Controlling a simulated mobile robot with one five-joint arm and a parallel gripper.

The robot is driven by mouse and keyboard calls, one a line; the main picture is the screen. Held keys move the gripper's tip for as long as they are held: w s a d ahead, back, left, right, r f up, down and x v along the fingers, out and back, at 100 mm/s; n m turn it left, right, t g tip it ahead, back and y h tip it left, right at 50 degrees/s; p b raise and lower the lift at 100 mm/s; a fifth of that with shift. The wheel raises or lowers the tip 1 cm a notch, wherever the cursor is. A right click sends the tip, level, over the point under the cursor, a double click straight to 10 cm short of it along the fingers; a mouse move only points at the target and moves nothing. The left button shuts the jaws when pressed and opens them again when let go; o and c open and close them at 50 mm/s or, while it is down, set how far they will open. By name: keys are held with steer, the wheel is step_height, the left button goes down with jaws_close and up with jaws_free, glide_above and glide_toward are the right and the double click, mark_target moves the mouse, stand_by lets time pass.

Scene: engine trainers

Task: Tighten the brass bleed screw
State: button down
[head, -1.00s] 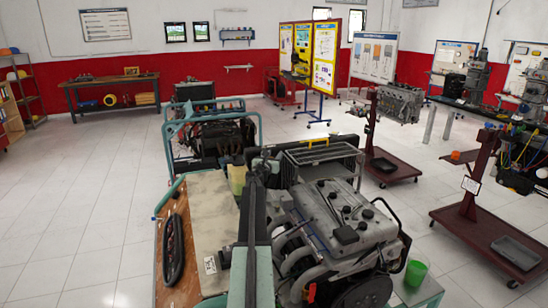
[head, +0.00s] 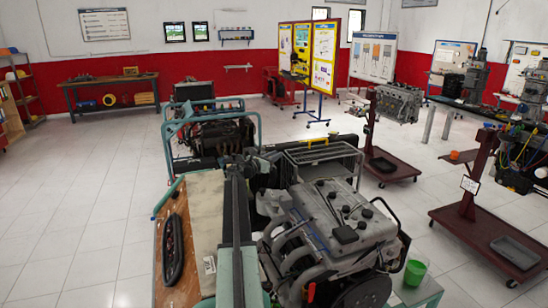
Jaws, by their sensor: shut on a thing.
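My arm reaches forward from the bottom middle, along the left side of a grey engine (head: 335,225) on a teal-framed stand. My gripper (head: 238,160) is at its far end, near the black radiator at the back of the engine. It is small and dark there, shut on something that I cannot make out. I cannot pick out the brass bleed screw in this view; my arm hides part of the area around the gripper.
A green cup (head: 415,272) stands right of the engine. Another engine stand (head: 210,140) is behind. Open tiled floor lies to the left.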

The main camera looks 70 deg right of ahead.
steer(key=shift+s, duration=0.1)
steer(key=c, duration=1.3)
jaws_free()
steer(key=shift+c, duration=0.2)
steer(key=shift+a, duration=0.1)
steer(key=v, duration=0.7)
steer(key=shift+w+a, duration=0.25)
steer(key=shift+a, duration=0.05)
